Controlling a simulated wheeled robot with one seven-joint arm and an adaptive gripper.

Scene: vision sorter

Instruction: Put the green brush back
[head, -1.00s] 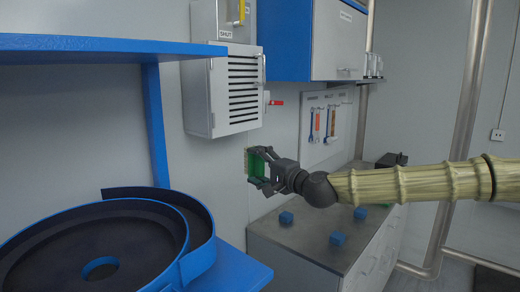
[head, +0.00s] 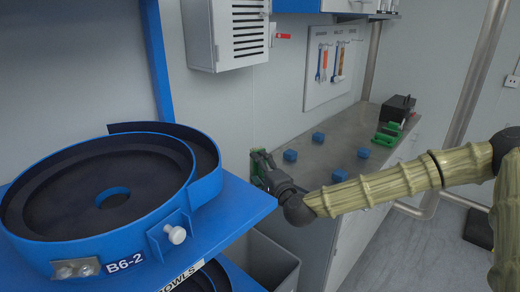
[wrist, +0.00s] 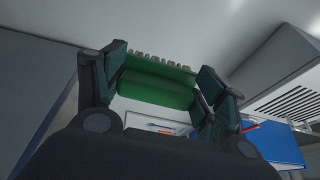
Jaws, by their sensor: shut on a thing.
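My gripper (head: 262,168) is shut on the green brush (wrist: 155,88). In the wrist view the brush's green body lies between the two fingers, with pale bristles along its far edge. In the head view only a small green part of the brush shows at the fingers. The gripper is near the wall, beside the left end of the grey counter (head: 330,152) and just right of the blue shelf.
Several blue cubes (head: 318,137) sit spread on the counter. Green pieces (head: 388,132) and a black box (head: 398,108) are at its far end. A round feeder bowl (head: 110,225) stands on the blue shelf (head: 245,205) at left. A grey bin (head: 283,278) is below.

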